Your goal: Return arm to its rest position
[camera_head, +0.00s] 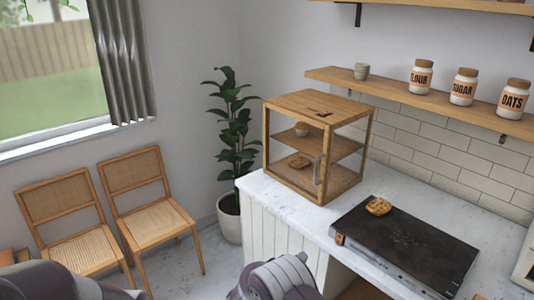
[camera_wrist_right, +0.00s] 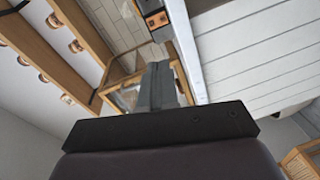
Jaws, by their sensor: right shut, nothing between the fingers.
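My right arm (camera_head: 275,279) shows at the bottom middle of the head view, in front of the counter's white panelled side. Its gripper fingers are not clearly visible there. In the right wrist view my right gripper (camera_wrist_right: 158,70) is shut, with its grey fingers together and nothing held. Part of my left arm (camera_head: 50,281) shows at the bottom left of the head view, and its gripper is out of the picture.
The white counter (camera_head: 292,213) holds a wooden display case (camera_head: 318,98) and a black flat appliance (camera_head: 405,244) with a waffle (camera_head: 378,206) on it. A shelf (camera_head: 395,91) with jars is above. Two chairs (camera_head: 148,195) and a potted plant (camera_head: 230,217) stand left.

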